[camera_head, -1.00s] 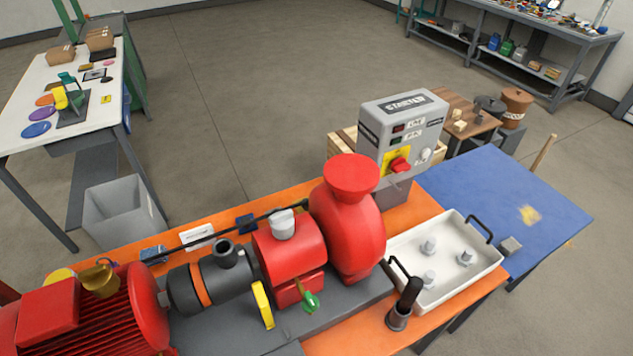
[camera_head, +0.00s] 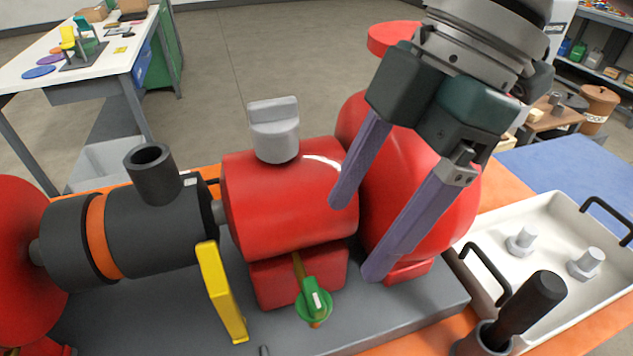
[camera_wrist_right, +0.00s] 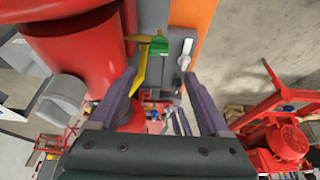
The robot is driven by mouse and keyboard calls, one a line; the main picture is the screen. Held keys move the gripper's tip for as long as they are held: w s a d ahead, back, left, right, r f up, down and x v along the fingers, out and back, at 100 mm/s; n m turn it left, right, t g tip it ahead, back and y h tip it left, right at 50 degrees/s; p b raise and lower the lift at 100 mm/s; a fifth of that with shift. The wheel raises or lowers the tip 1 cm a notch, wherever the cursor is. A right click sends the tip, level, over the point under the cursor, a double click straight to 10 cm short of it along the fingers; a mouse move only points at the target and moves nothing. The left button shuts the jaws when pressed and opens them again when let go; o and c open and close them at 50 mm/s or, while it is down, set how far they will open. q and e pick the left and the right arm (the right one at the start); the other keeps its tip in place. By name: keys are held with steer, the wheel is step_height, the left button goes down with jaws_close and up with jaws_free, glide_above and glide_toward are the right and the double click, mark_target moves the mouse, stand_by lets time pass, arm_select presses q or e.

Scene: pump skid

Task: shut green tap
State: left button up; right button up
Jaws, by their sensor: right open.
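The green tap (camera_head: 314,303) is a small green handle on a brass stem, low on the front of the red pump housing (camera_head: 290,205). It also shows in the right wrist view (camera_wrist_right: 158,48), beyond the fingertips. My right gripper (camera_head: 357,240) is open, with two long purple fingers pointing down and left. It hangs up and to the right of the tap in the head view, in front of the round red casing (camera_head: 449,218). Nothing is between its fingers that I can see it holding. My left gripper is out of view.
A yellow lever (camera_head: 221,292) stands just left of the tap. A grey knob (camera_head: 275,130) tops the housing. At right are a white tray (camera_head: 585,315) with black handles and a dark handle in a cup (camera_head: 532,303). The grey base plate (camera_head: 180,325) lies below.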

mark_target(315, 291)
steer(key=x, duration=1)
steer(key=shift+w+f, duration=0.1)
steer(key=shift+w, duration=0.05)
steer(key=shift+p, duration=0.3)
jaws_close()
